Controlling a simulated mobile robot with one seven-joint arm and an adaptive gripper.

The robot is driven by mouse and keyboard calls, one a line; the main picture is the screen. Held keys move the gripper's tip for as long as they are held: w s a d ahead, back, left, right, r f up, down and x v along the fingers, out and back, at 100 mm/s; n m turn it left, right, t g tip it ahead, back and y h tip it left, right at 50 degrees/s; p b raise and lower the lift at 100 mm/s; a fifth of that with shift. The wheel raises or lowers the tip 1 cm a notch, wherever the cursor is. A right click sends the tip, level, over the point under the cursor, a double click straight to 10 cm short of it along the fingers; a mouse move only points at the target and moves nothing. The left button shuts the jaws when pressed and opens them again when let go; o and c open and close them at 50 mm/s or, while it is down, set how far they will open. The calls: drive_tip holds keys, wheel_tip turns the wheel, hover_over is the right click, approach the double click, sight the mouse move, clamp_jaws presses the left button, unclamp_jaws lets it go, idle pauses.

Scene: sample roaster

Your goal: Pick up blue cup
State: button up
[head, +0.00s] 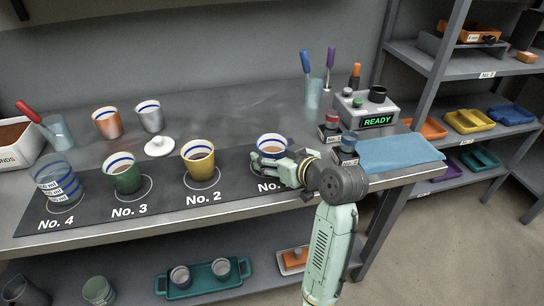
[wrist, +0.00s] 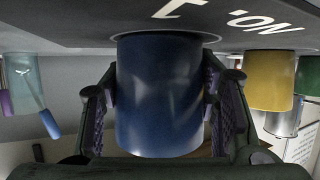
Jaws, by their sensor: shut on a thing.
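The blue cup (wrist: 160,95) stands on the dark mat in the wrist view, which shows the scene upside down. My gripper (wrist: 165,108) has one finger on each side of the cup and is shut on it. In the head view the cup's pale rim with a blue band (head: 271,143) shows above my gripper (head: 284,168) at the right end of the mat. My gripper hides most of the cup's body and part of the No. label there. The cup looks upright, with brown contents showing at its top.
A yellow cup (head: 200,162), a green cup (head: 124,174) and a clear measuring cup (head: 58,181) stand to the left on the mat (head: 160,205). Small jars (head: 347,148), a READY box (head: 366,112) and a blue cloth (head: 400,151) lie close on the right. A white lid (head: 159,146) sits behind.

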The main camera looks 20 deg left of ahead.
sight(265, 143)
drive_tip(key=shift+r, duration=0.2)
drive_tip(key=shift+r+b, duration=0.35)
drive_tip(key=shift+r, duration=1.15)
drive_tip(key=s+d, duration=0.1)
drive_tip(key=s, duration=0.1)
drive_tip(key=s+d+b, duration=0.1)
drive_tip(key=s, duration=0.2)
drive_tip(key=s+d, duration=0.1)
drive_tip(key=s, duration=0.1)
drive_tip(key=shift+s+d+r, duration=0.15)
drive_tip(key=shift+s+r, duration=0.05)
drive_tip(key=shift+r, duration=0.15)
drive_tip(key=b, duration=0.4)
drive_tip(key=shift+s+d+f, duration=0.1)
